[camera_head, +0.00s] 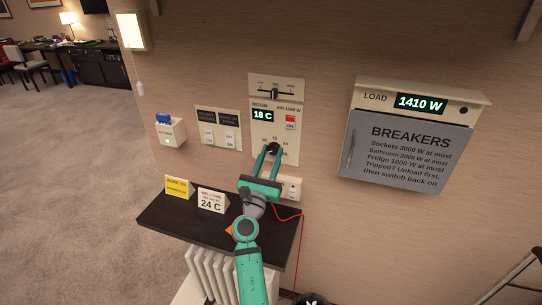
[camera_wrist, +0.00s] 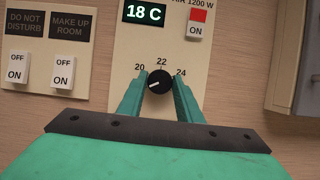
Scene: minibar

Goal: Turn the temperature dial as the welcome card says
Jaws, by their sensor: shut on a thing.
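The temperature dial (camera_wrist: 160,80) is a round black knob on the cream wall panel (camera_head: 290,93). Its white mark points to the lower left, below the 20; labels 20, 22 and 24 arc over it. My gripper (camera_wrist: 159,88) is shut on the dial, one green finger on each side. In the head view my gripper (camera_head: 273,152) hides part of the dial. The panel display (camera_wrist: 145,12) reads 18 C. The white welcome card (camera_head: 211,201) stands on the dark shelf (camera_head: 180,221) and shows 24 C.
A red ON switch (camera_wrist: 198,17) sits above right of the dial. Two white switches (camera_head: 219,136) are to its left. The breaker box (camera_head: 408,150) is on the right, its load display reading 1410 W. A yellow card (camera_head: 178,187) stands beside the welcome card.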

